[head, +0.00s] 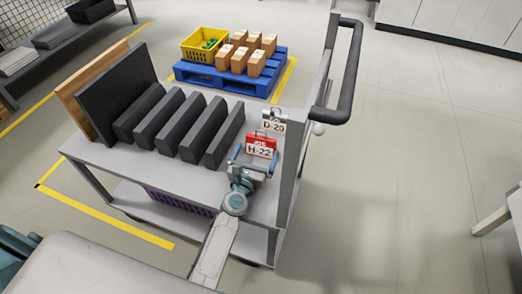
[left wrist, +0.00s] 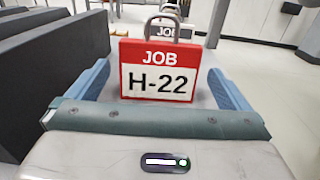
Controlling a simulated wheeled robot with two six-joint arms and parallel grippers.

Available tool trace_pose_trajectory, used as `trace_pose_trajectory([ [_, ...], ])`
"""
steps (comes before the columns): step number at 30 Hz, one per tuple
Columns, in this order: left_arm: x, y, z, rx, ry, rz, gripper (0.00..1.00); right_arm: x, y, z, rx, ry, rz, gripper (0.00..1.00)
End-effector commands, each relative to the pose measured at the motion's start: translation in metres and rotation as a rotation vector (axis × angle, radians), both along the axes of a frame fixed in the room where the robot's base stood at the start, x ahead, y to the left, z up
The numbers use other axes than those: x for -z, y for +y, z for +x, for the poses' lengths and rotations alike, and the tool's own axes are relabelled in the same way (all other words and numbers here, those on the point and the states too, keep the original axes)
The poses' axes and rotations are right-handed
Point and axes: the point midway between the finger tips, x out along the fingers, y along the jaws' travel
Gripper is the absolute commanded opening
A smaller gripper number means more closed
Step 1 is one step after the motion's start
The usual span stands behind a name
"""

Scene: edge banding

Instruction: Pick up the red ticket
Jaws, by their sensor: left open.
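The red ticket (head: 261,146), a red and white card marked JOB H-22 with a metal loop on top, stands upright on the cart near its handle end. It also shows in the left wrist view (left wrist: 160,72). My left gripper (head: 254,162) is open, with one blue finger on each side of the ticket's lower part. In the left wrist view, gaps show between the ticket and both fingers (left wrist: 152,92). My right gripper is in neither view.
A grey ticket marked D-20 (head: 274,122) stands just behind the red one. Dark grey blocks (head: 205,125) stand in a row on the cart (head: 110,158) to the left. The cart's black handle (head: 345,85) rises at the right. A blue pallet (head: 262,84) lies beyond.

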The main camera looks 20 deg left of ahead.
Motion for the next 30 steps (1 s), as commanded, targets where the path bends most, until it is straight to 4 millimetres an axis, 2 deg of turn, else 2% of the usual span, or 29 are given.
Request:
trace_pose_trajectory([
  [2,0.010,0.000,0.000,0.000,0.000,0.000,1.00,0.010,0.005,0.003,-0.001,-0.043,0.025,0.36],
  [4,0.004,0.000,0.012,0.001,-0.001,0.000,1.00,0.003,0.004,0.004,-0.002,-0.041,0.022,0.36],
  [11,0.005,0.000,0.029,0.001,0.000,0.000,1.00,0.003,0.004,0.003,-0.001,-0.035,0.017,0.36],
  [21,0.005,0.000,0.072,0.000,0.000,0.000,1.00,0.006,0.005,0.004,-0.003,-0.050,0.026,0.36],
  [29,0.005,0.000,0.075,0.000,0.000,0.000,1.00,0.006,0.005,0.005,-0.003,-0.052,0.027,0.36],
  [30,0.005,0.000,0.075,0.000,0.000,0.000,0.96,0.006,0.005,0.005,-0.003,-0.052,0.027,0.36],
])
